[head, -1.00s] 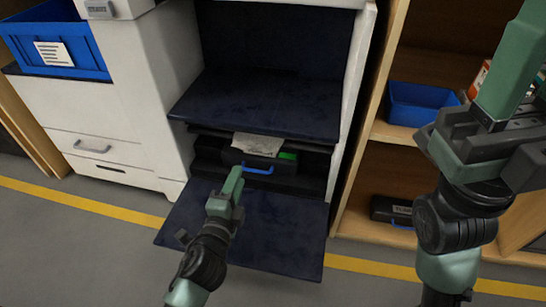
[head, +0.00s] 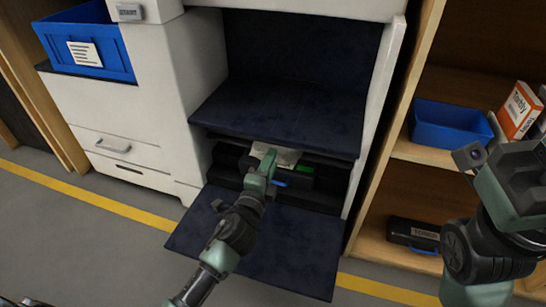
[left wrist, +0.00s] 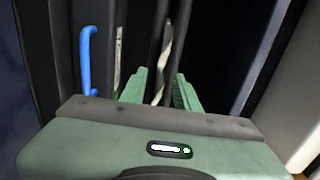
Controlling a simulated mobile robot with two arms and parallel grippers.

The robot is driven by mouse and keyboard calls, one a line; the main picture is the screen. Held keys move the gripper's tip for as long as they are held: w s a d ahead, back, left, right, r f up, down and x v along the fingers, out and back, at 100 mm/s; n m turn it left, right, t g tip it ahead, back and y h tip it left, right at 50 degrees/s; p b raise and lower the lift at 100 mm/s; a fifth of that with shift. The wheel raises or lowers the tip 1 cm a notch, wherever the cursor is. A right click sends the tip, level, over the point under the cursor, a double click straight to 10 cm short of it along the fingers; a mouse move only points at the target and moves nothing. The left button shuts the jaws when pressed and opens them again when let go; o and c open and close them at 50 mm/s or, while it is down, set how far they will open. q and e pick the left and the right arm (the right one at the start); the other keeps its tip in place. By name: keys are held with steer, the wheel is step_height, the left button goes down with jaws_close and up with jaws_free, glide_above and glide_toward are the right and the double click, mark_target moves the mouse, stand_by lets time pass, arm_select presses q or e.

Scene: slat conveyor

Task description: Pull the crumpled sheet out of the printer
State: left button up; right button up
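The crumpled grey-white sheet (head: 287,157) sticks out of the slot under the printer's dark shelf (head: 285,115). My left gripper (head: 267,162) is at the sheet's front edge and hides part of it. In the left wrist view the green fingers (left wrist: 160,92) stand apart, one on each side of the sheet (left wrist: 166,62), which shows edge-on as a thin pale strip. A gap shows between sheet and fingers. My right gripper (head: 512,182) is at the right edge of the head view, far from the sheet; its fingertips do not show clearly.
A blue handle (head: 283,183) and a green part (head: 304,169) sit just below the sheet. The handle is beside my fingers in the left wrist view (left wrist: 87,60). The dark lowered door (head: 285,250) lies under my left arm. Wooden shelves (head: 390,210) with a blue bin (head: 450,127) stand right.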

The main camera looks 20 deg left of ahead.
arm_select(q)
steer(key=shift+w, duration=0.3)
jaws_close()
steer(key=shift+f, duration=0.1)
